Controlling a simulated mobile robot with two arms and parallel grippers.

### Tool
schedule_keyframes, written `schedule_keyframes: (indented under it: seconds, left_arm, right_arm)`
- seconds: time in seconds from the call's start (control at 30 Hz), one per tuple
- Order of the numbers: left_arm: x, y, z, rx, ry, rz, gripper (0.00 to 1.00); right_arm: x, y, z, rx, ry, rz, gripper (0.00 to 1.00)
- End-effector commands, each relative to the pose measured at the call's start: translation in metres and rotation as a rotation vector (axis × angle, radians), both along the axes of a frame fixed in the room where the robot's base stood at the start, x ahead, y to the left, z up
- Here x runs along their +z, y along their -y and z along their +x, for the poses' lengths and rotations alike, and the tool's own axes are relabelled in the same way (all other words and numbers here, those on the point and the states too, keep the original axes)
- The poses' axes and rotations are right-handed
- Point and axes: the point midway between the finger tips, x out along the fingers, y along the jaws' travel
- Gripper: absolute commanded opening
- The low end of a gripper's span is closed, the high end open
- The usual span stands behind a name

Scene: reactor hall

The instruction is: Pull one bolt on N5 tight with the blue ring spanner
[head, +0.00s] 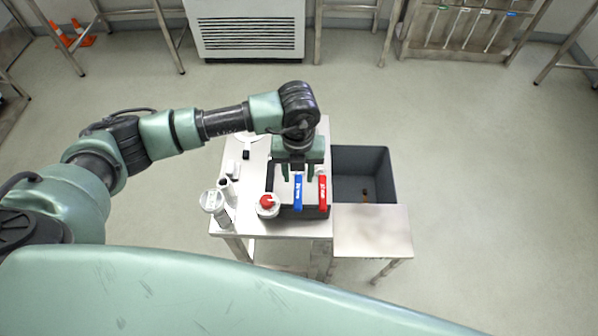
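The blue-handled tool (298,194), which looks like the blue ring spanner, lies in a dark holder (285,213) on a small metal cart. A red-handled tool (322,194) lies just to its right. My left gripper (298,177) points down over the holder. Its two fingers are apart, one on either side of the upper end of the blue tool, and nothing shows clamped between them. Whether they touch the tool I cannot tell. My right gripper is not in view. N5 and its bolts cannot be made out.
On the cart top (250,190) stand white containers (213,203) and a white item with a red knob (267,205). A dark grey bin (360,160) and a bare metal shelf (372,232) adjoin on the right. A tool rack (470,28) stands at the back.

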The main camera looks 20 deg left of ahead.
Motion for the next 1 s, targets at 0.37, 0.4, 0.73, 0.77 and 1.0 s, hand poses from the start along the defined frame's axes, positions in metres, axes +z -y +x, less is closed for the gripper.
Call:
schedule_keyframes:
  seconds: [0.37, 0.4, 0.73, 0.77, 1.0]
  left_arm:
    - [-0.048, -0.001, -0.001, 0.000, -0.002, 0.004, 0.40]
    - [-0.055, -0.001, -0.001, 0.001, -0.002, 0.004, 0.40]
    - [-0.090, -0.001, 0.000, 0.000, -0.001, 0.002, 0.40]
    - [-0.090, -0.001, 0.000, 0.000, -0.001, 0.002, 0.40]
    - [-0.089, 0.000, 0.000, 0.000, -0.001, 0.002, 0.32]
  right_arm:
    - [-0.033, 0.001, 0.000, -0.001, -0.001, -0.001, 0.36]
    - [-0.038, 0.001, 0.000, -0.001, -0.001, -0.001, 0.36]
    - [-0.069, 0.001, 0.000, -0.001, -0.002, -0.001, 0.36]
    - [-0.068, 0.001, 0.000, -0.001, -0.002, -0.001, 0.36]
    - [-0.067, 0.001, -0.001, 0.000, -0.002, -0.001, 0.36]
